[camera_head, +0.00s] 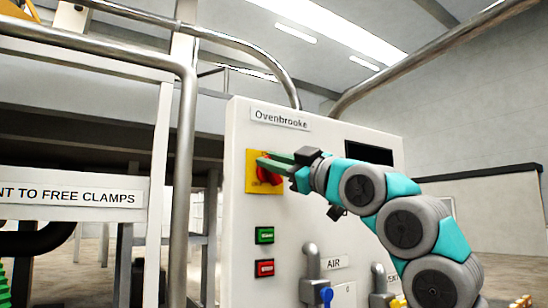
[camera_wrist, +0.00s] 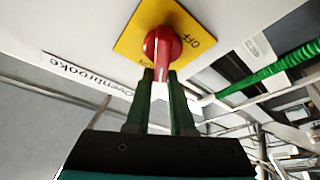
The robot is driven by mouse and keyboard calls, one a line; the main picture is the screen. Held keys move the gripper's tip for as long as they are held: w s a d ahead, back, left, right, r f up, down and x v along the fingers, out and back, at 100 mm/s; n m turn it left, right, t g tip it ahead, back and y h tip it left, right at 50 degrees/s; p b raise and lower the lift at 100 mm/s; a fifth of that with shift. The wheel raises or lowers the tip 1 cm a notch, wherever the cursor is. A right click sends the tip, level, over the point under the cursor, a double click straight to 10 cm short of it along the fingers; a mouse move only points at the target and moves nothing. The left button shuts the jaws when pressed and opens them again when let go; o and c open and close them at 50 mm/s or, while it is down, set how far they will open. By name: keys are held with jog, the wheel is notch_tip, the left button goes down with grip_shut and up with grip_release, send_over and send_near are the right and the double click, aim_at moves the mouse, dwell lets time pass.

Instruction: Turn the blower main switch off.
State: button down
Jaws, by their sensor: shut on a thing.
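The blower main switch is a red rotary knob (camera_head: 263,174) on a yellow plate (camera_head: 251,163), high on the left of the white control panel (camera_head: 235,225). In the wrist view the red knob (camera_wrist: 164,46) shows in front of the yellow plate (camera_wrist: 140,27), which bears the word OFF. My gripper (camera_head: 268,163) reaches in from the right. Its two green fingers, also in the wrist view (camera_wrist: 162,82), are closed on either side of the knob's grip. The fingers hide part of the knob and of the plate's lower lettering.
Below the switch are a green button (camera_head: 264,235) and a red button (camera_head: 264,268). An AIR valve with a blue tip (camera_head: 326,294) is lower down. A dark display (camera_head: 368,153) is at the panel's upper right. Metal pipes (camera_head: 186,180) run left of the panel.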

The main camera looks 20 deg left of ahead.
jog(key=shift+s+a+f+n+g, duration=0.15)
jog(key=shift+n+g, duration=0.45)
jog(key=shift+n, duration=0.7)
jog(key=shift+s+f+n+g, duration=0.1)
jog(key=shift+n+g, duration=0.5)
jog(key=shift+n, duration=0.7)
jog(key=n, duration=0.1)
jog(key=n+g, duration=0.1)
jog(key=n, duration=0.1)
jog(key=shift+f+n+h, duration=0.25)
jog(key=shift+n+h, duration=0.15)
jog(key=shift+s+a+f+n+g+h, duration=0.15)
jog(key=shift+n+g+h, duration=0.3)
jog(key=shift+n, duration=0.65)
jog(key=shift+f+n, duration=0.15)
jog(key=shift+n, duration=0.15)
jog(key=c, duration=0.8)
grip_release()
